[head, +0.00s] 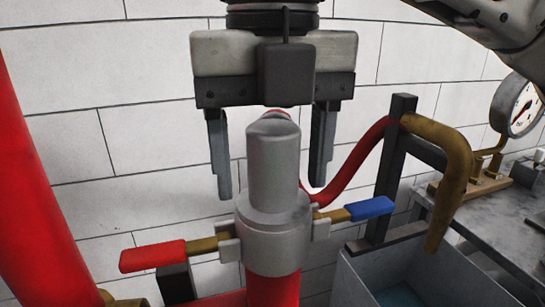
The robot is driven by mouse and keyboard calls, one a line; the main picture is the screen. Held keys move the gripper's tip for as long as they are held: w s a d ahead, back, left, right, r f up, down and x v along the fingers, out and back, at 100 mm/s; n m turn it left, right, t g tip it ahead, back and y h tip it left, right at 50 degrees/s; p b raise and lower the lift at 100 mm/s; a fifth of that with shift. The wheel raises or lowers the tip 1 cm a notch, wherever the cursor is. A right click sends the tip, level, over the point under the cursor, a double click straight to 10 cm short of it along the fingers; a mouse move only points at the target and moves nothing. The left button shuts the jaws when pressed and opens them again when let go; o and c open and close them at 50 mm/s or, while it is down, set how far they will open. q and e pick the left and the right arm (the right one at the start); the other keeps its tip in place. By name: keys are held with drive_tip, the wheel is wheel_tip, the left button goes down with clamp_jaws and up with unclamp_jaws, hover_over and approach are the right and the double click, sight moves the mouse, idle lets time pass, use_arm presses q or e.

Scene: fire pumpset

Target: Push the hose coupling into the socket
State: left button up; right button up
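The hose coupling (272,165) is a grey upright cylinder in the middle of the head view. Its lower end meets the wider grey socket collar (273,232), which sits on a red pipe (272,290). How deep the coupling sits cannot be seen. My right gripper (271,189) points down from above. Its two fingers are spread wide, one on each side of the coupling, with visible gaps. A red lever (152,256) sticks out left of the collar and a blue-ended lever (370,208) sticks out right. My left gripper is not in view.
A red hose (354,164) runs behind the coupling to a bent brass pipe (455,165) over a grey tank (365,285). A dark post (393,170) stands beside it. A gauge (518,105) is at right. A large red pipe (35,190) is at left. A white wall is behind.

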idle(0.4)
use_arm(q)
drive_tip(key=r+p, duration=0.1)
drive_tip(key=p, duration=0.1)
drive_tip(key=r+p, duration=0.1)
drive_tip(key=p, duration=0.1)
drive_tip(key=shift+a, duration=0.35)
use_arm(e)
wheel_tip(320, 180, up, 16)
